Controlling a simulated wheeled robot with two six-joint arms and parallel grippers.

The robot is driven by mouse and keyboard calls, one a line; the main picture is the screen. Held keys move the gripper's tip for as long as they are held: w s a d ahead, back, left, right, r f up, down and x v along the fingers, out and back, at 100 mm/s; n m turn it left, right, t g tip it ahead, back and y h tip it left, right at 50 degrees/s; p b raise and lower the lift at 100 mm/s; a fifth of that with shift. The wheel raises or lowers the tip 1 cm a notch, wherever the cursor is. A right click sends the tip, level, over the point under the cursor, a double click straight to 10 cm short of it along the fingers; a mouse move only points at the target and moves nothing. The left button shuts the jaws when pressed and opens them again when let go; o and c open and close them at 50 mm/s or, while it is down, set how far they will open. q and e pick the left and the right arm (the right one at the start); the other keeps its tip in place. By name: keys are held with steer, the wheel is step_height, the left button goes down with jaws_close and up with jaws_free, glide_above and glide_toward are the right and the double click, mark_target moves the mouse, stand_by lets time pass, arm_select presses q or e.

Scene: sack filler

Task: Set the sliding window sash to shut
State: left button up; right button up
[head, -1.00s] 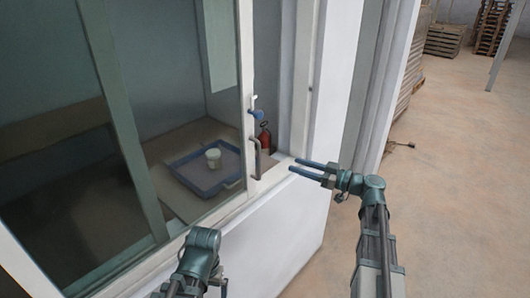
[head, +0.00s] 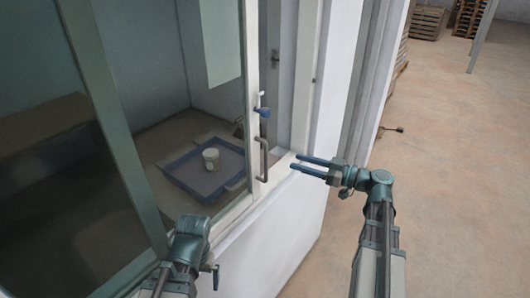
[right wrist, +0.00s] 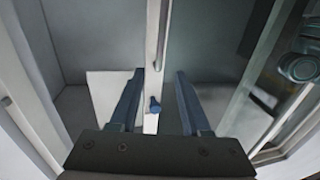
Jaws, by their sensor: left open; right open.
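The sliding sash is a glass pane with a pale upright edge (head: 251,75), standing left of the frame's right jamb (head: 303,80) with an open gap between them. A grey bar handle (head: 264,160) and a blue latch knob (head: 263,112) are on that edge. My right gripper (head: 296,162) is open and empty, to the right of the handle and apart from it in the head view. In the right wrist view, its spread fingers (right wrist: 159,72) point toward the sash edge and the blue knob (right wrist: 154,105). My left wrist (head: 190,240) is low before the glass; its fingers are hidden.
A white wall (head: 285,235) lies below the sill. Open floor (head: 455,170) spreads at the right, with stacked pallets (head: 425,22) far back.

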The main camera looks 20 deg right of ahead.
steer(key=x, duration=1.2)
jaws_close()
stand_by(1.1)
